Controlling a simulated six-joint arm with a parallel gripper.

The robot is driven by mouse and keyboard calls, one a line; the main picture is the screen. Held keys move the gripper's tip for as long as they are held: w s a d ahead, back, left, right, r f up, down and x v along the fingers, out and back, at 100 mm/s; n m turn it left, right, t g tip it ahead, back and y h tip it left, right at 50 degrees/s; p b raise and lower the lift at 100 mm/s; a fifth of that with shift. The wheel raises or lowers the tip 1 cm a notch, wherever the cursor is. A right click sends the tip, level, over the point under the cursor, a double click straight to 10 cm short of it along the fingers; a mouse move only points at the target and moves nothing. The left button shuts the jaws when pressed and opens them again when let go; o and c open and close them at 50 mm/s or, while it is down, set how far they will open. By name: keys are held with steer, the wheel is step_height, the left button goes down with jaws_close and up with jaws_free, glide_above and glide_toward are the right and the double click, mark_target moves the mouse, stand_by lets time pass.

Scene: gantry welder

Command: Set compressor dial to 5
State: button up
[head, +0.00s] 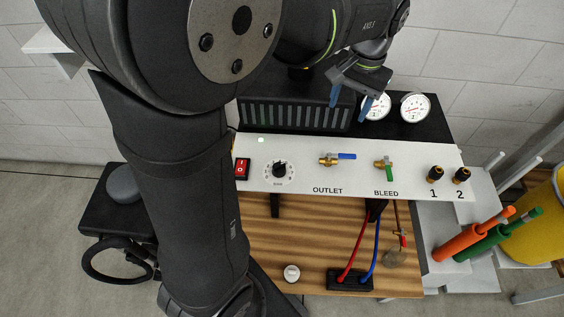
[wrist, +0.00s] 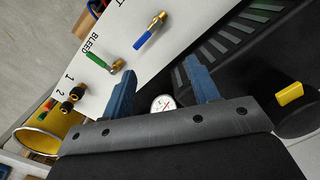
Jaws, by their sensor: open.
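The compressor dial (head: 279,170) is a black knob on a white scale at the left part of the white panel (head: 305,182) in the head view. Its scale numbers are too small to read. The dial does not show in the wrist view. My gripper (head: 350,101) is open and empty, with its blue fingers apart. It hangs above the back of the panel, to the right of and behind the dial, near the gauges. In the wrist view my gripper (wrist: 160,70) points over the panel's valve side.
Two gauges (head: 415,107) stand behind. A wooden table (head: 310,245) lies below.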

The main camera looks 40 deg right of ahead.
mark_target(279, 165)
steer(key=w+a+n+h, duration=0.1)
steer(key=w+a+n, duration=0.2)
steer(key=a, duration=0.4)
steer(key=w+a+n, duration=0.3)
steer(key=w+a, duration=0.1)
steer(key=a, duration=0.4)
steer(key=f, duration=1.7)
steer(key=shift+s+d, duration=0.1)
steer(key=shift+d, duration=0.1)
steer(key=c, duration=1)
steer(key=shift+o, duration=0.2)
